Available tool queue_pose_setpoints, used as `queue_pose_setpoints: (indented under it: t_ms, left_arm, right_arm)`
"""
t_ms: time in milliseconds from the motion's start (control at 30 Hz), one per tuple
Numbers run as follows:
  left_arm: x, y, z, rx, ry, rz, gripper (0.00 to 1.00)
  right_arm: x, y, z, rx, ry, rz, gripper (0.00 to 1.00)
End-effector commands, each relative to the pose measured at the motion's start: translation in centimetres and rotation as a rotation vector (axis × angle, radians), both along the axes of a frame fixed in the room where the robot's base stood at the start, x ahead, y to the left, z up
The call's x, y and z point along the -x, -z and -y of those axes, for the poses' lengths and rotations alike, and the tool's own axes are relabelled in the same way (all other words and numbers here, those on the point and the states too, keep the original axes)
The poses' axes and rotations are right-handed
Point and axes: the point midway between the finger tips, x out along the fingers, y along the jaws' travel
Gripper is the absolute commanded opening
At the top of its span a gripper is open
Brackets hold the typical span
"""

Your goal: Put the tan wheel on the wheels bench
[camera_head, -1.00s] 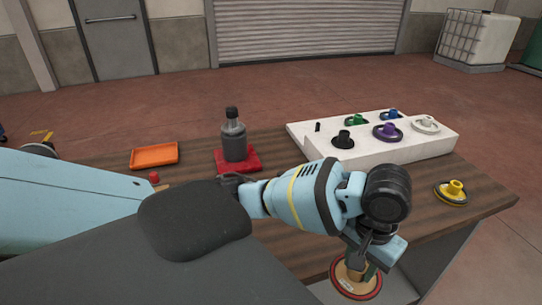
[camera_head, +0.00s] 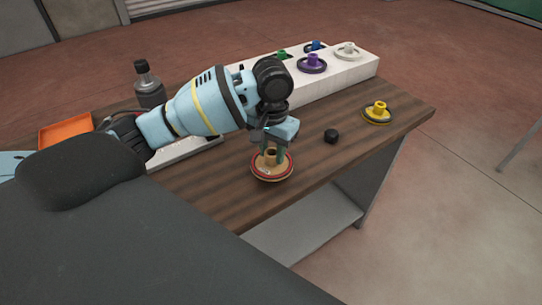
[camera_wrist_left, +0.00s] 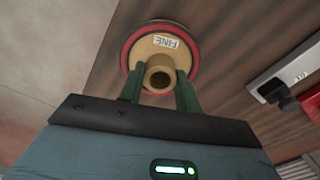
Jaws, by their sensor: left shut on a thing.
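The tan wheel (camera_head: 262,173) is a disc with a red rim and a tan hub. My left gripper (camera_head: 271,152) is shut on its hub and holds it, disc down, over the near part of the brown wooden bench (camera_head: 215,190). I cannot tell whether the disc touches the wood. In the left wrist view the tan wheel (camera_wrist_left: 145,37) carries a white label reading "FINE", and two green fingers clasp the hub from both sides. My right gripper is not in view.
A white block (camera_head: 357,70) at the back holds purple (camera_head: 312,63), green, blue and pale wheels. A yellow wheel (camera_head: 377,112) and a small black knob (camera_head: 331,136) sit on the bench to the right. A dark bottle (camera_head: 149,90) and orange tray (camera_head: 66,132) stand left.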

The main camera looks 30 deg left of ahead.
Motion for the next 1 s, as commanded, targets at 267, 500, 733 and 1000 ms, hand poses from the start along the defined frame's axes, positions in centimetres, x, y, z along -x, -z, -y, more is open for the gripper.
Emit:
queue_pose_setpoints:
  t_ms: [267, 500, 733, 1000]
  left_arm:
    - [-0.8, 0.0, -1.1, 0.000, -0.005, 0.001, 0.00]
    - [-0.7, 3.3, -1.1, 0.000, -0.002, 0.002, 0.00]
    - [-0.8, 3.5, -1.1, 0.000, -0.002, 0.005, 0.00]
    - [-0.7, 3.7, -1.1, -0.001, -0.002, 0.004, 0.53]
  right_arm:
    - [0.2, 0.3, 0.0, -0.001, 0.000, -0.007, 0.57]
    - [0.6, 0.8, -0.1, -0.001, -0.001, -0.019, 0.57]
    - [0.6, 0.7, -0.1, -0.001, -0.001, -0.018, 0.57]
    - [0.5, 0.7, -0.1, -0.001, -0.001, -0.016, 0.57]
